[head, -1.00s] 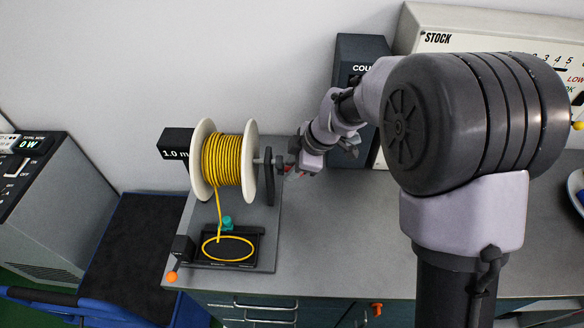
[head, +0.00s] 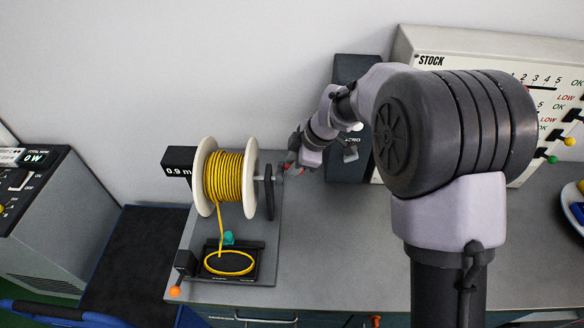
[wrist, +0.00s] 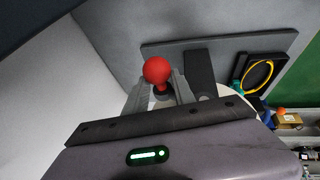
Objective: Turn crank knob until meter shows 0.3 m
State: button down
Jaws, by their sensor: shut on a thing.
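A reel with white flanges (head: 203,195) and yellow cable (head: 223,177) stands on a grey base at the left of the bench. The meter (head: 179,169) left of the reel reads 0.9 m. My gripper (head: 286,168) is at the upper part of the wheel. In the wrist view, my gripper (wrist: 159,88) is shut on the red crank knob (wrist: 157,70), one finger on each side. Part of the knob's stem is hidden between the fingers.
A yellow cable loop (head: 230,263) lies in a black tray in front of the reel, by a teal piece (head: 228,238). An orange-tipped lever (head: 175,290) is at the base's front left corner. A dark box and the STOCK panel (head: 431,61) stand behind my arm.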

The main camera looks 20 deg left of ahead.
jog(key=shift+r, duration=0.25)
jog(key=shift+w+r+p, duration=0.2)
jog(key=shift+r+p, duration=0.55)
jog(key=shift+r, duration=0.6)
jog(key=shift+s+r+p, duration=0.15)
jog(key=shift+r+p, duration=0.05)
jog(key=shift+r, duration=0.35)
jog(key=shift+s+r+p, duration=0.15)
jog(key=shift+r, duration=0.35)
jog(key=shift+s+d+r, duration=0.1)
jog(key=shift+s+r, duration=0.05)
jog(key=shift+r, duration=0.15)
